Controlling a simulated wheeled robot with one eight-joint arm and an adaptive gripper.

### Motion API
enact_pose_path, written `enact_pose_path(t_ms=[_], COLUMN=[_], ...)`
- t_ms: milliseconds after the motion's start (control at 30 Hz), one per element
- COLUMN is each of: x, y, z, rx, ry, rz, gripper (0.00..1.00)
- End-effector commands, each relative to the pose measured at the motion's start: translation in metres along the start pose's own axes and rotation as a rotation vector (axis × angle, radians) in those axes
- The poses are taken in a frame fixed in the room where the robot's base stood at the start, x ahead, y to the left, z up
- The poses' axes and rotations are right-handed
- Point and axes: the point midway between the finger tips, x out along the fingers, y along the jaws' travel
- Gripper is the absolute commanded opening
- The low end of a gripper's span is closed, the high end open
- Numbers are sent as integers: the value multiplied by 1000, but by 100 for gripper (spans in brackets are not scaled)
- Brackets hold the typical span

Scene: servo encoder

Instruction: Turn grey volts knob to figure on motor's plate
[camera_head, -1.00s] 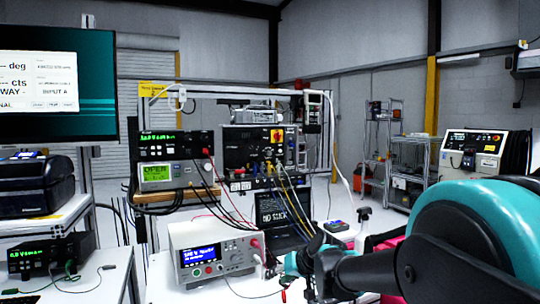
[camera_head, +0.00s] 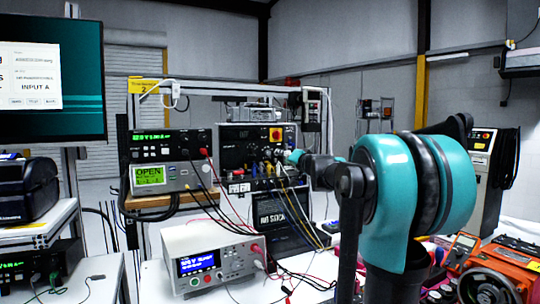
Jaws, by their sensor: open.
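The dark far end of my arm with my gripper (camera_head: 305,160) stands in front of the right side of a black panel unit (camera_head: 234,150) on the bench rack. The gripper is open, but its fingers are small and hard to make out. I see no contact with the panel. The grey volts knob cannot be picked out on any front panel at this size. An orange-red motor-like machine (camera_head: 505,262) lies at the lower right. Any figure on its plate is unreadable. My teal arm hides much of the bench right of centre.
A white bench meter (camera_head: 208,262) stands at front centre. An orange handheld meter (camera_head: 463,246) lies near the motor. A monitor (camera_head: 90,80) stands at left.

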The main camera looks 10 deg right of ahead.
Motion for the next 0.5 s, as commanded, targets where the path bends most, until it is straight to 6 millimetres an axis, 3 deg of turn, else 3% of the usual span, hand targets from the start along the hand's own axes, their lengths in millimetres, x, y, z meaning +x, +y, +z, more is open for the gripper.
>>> enact_pose_path(t_ms=[500], x=[99], y=[0], z=[1], rx=[0], ry=[-2], rz=[-1], gripper=[42])
